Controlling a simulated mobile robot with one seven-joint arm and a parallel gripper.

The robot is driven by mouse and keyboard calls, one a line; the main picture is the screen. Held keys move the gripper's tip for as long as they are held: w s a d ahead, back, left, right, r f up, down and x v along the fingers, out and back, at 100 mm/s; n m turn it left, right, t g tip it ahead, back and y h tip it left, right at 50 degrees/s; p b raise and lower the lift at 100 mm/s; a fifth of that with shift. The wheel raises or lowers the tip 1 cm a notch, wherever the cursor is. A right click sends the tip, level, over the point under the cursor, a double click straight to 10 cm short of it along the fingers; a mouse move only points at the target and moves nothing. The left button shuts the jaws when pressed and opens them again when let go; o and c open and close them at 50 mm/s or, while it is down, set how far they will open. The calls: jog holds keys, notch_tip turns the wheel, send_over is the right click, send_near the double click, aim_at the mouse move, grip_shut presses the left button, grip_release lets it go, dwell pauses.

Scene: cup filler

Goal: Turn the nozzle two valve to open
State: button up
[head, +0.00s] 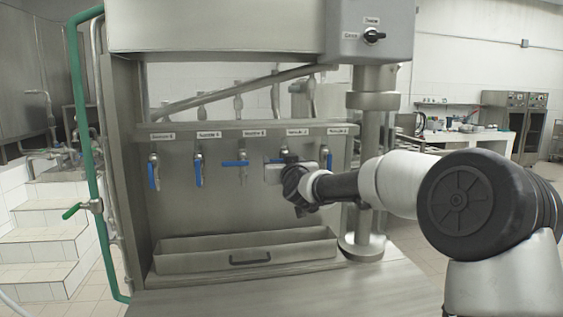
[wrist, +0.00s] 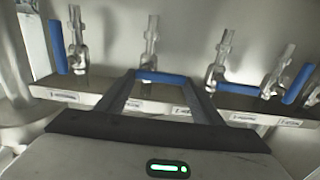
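The nozzle two valve, fourth from the left, is partly hidden behind my gripper (head: 276,173) in the head view. Its blue handle (head: 272,161) lies sideways. In the wrist view, which shows the row upside down, this blue handle (wrist: 162,77) spans the gap between the fingertips of my gripper (wrist: 163,84). The fingers are spread wide, one near each end of the handle. I cannot tell whether either touches it. The nozzle label is too blurred to read surely.
The nozzle three handle (head: 235,164) also lies sideways; the two leftmost handles (head: 155,172) (head: 198,172) and the rightmost one (head: 329,160) hang vertical. A metal drip tray (head: 200,262) lies below. A steel post (head: 370,215) stands close to my arm.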

jog(key=shift+n, duration=0.4)
jog(key=shift+w+d+f+n+b, duration=0.1)
jog(key=shift+d+f+n+b, duration=0.3)
jog(key=shift+n+b, duration=2.1)
jog(key=shift+w+d+f+n+b, duration=0.15)
jog(key=shift+f+n+b, duration=0.5)
jog(key=shift+n+b, duration=1.8)
jog(key=shift+s+d+f+n+b, duration=0.1)
jog(key=shift+d+f+n+b, duration=0.3)
jog(key=shift+n+b, duration=2.1)
jog(key=shift+a+n+p, duration=0.15)
jog(key=shift+n+p, duration=1)
jog(key=shift+n, duration=0.1)
jog(key=o, duration=1.1)
jog(key=shift+c, duration=0.2)
